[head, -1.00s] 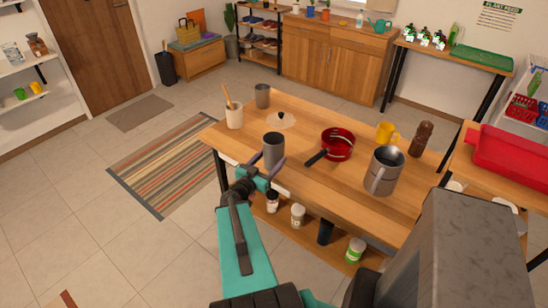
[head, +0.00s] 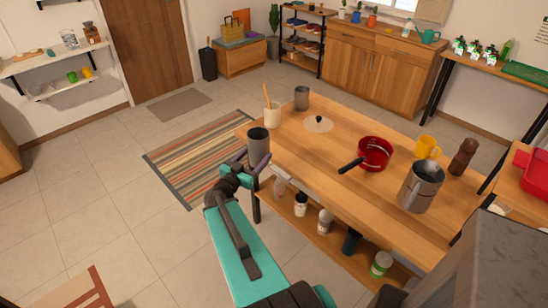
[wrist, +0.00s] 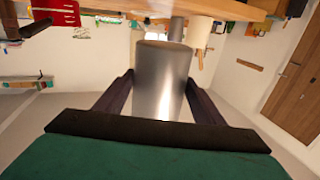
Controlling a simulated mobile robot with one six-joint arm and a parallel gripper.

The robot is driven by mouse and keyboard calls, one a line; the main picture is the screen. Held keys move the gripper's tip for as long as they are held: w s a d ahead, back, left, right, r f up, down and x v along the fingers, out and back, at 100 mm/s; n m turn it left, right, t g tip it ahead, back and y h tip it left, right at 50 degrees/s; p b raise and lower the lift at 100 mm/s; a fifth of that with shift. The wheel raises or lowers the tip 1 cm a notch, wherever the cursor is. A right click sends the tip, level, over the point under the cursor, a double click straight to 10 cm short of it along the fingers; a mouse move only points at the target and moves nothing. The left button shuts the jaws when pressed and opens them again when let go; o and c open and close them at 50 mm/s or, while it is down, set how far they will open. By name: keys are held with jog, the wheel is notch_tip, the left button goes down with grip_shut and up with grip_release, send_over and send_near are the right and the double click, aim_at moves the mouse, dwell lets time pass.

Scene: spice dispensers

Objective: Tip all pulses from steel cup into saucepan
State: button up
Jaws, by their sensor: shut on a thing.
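A grey steel cup (head: 258,147) is held upright in my gripper (head: 254,167), by the table's near left edge in the head view. The gripper's dark fingers are on either side of the cup (wrist: 162,85) in the wrist view. The cup's inside looks dark, and I cannot make out any pulses in it. A red saucepan (head: 375,154) with a dark handle stands on the wooden table (head: 330,185), well right of the cup and apart from it. The saucepan's inside looks plain red.
A second grey cup (head: 302,98), a cream utensil pot (head: 273,114) and a pale lid (head: 318,124) stand at the table's left end. A large steel jug (head: 420,187), a yellow mug (head: 427,147) and a brown mill (head: 463,157) stand right of the saucepan. Jars fill the lower shelf.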

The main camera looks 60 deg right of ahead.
jog(key=w+a+r+n+t+y+b, duration=0.1)
jog(key=w+a+r+n+t, duration=0.15)
jog(key=w+a, duration=0.8)
jog(key=w+a+r+n+t, duration=0.1)
jog(key=w+a+t, duration=0.2)
jog(key=w+a, duration=0.7)
jog(key=w+a+r+n+t+y+b, duration=0.1)
jog(key=a+n+t, duration=0.1)
jog(key=a, duration=1.3)
jog(key=w+a+r+n+t+y, duration=0.1)
jog(key=a+n+t+y, duration=0.1)
jog(key=a, duration=1.4)
jog(key=shift+r+t+b, duration=0.35)
jog(key=shift+r+t, duration=0.05)
jog(key=shift+t, duration=0.05)
